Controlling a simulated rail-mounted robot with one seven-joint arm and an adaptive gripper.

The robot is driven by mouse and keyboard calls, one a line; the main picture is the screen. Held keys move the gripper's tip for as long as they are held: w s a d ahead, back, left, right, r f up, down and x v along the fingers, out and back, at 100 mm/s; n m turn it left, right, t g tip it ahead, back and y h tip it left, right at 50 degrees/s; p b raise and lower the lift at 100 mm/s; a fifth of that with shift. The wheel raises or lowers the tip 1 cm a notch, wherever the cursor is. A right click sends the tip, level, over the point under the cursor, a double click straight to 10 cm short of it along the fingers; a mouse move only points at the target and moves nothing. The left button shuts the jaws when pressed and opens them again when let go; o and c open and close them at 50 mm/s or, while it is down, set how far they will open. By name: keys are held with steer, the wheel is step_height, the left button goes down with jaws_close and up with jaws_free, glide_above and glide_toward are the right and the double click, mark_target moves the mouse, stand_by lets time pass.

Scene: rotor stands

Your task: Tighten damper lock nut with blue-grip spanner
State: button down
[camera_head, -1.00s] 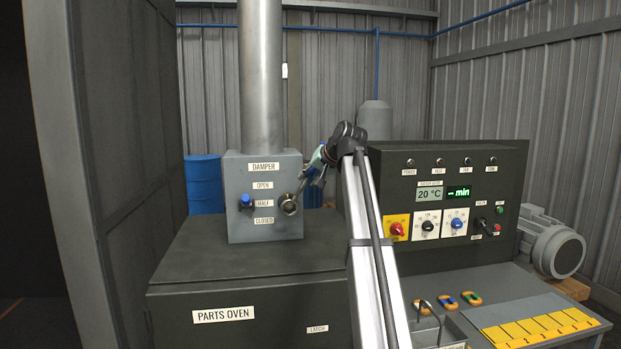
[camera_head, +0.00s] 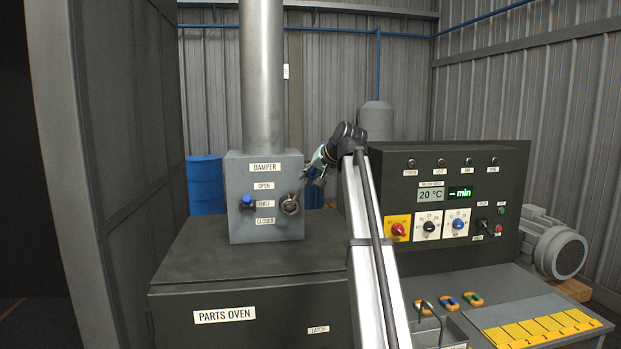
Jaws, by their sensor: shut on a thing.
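The grey damper box (camera_head: 237,225) stands on the parts oven under a vertical metal duct. Its lock nut (camera_head: 290,205) is at the right of the front face, and the ring-like head of the spanner (camera_head: 297,194) is at or around it; the exact fit is too small to tell. My gripper (camera_head: 314,174) is just up and right of the nut, shut on the spanner, which slants up to the right. The grip is mostly hidden by my fingers. A blue damper knob (camera_head: 246,201) sits at the left, beside the HALF label.
The dark oven top (camera_head: 200,258) is clear. A control panel (camera_head: 440,175) with knobs and displays stands to the right. A blue drum (camera_head: 205,185) stands behind.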

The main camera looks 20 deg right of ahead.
steer(key=shift+w+d, duration=0.2)
steer(key=shift+w, duration=0.45)
steer(key=shift+w+d, duration=0.15)
steer(key=shift+w, duration=0.45)
stand_by(0.8)
stand_by(0.5)
steer(key=s+d+f+m+t+y+b, duration=0.1)
steer(key=d+f+m+t+y+b, duration=0.3)
steer(key=f, duration=0.4)
steer(key=shift+s+d+f+m+y+b, duration=0.15)
steer(key=shift+s+d+m+y+b, duration=0.25)
steer(key=shift+d+y+b, duration=0.55)
steer(key=shift+w+a, duration=0.1)
steer(key=shift+r, duration=0.25)
steer(key=shift+w+a+r+n+g+p, duration=0.15)
steer(key=shift+r+n+g+p, duration=0.15)
steer(key=shift+r+p, duration=0.2)
steer(key=shift+h, duration=0.25)
